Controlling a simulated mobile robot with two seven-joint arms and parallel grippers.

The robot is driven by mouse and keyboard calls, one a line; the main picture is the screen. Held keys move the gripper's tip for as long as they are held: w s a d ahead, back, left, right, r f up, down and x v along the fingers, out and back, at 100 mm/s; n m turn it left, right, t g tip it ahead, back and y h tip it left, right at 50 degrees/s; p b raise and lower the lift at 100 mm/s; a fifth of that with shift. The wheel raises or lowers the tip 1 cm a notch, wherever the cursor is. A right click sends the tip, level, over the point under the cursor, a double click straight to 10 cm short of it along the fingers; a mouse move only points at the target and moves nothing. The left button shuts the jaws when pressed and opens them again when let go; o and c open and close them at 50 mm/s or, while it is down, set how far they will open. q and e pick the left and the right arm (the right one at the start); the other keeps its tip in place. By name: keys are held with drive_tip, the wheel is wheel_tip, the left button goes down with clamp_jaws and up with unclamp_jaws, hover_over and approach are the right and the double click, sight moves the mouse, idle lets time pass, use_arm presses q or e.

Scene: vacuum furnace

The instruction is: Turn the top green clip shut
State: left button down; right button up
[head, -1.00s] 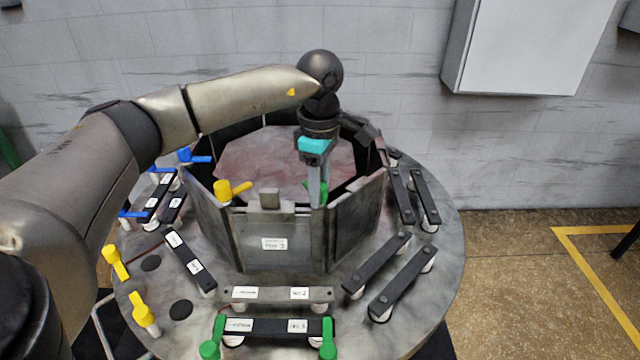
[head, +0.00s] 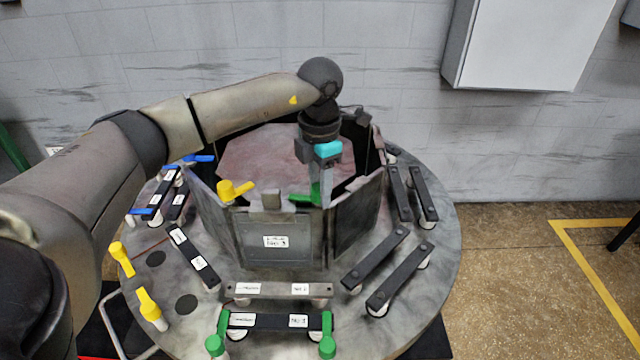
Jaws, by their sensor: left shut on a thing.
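The top green clip (head: 303,198) sits at the top edge of the front panel (head: 262,250), near its right corner. Its handle points left along the panel's top edge. My left gripper (head: 322,194) reaches down from above and is shut on the green clip. The fingers hide part of the clip. The rest of my left arm comes in from the left, over the furnace. My right gripper is not in view.
A yellow clip (head: 234,189) stands at the panel's top left, with a grey block (head: 271,199) between. Black bars (head: 272,321), lower green clips (head: 327,336) and yellow clips (head: 150,308) stand on the round plate (head: 190,335). A grey wall cabinet (head: 530,45) hangs behind at right.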

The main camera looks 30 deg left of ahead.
use_arm(q)
drive_tip(key=shift+n+p, duration=0.4)
drive_tip(key=shift+n, duration=1)
drive_tip(key=c, duration=0.5)
unclamp_jaws()
drive_tip(key=shift+s, duration=0.15)
drive_tip(key=shift+r, duration=0.4)
wheel_tip(320, 180, up, 14)
drive_tip(key=shift+r+p, duration=0.2)
drive_tip(key=shift+p, duration=0.1)
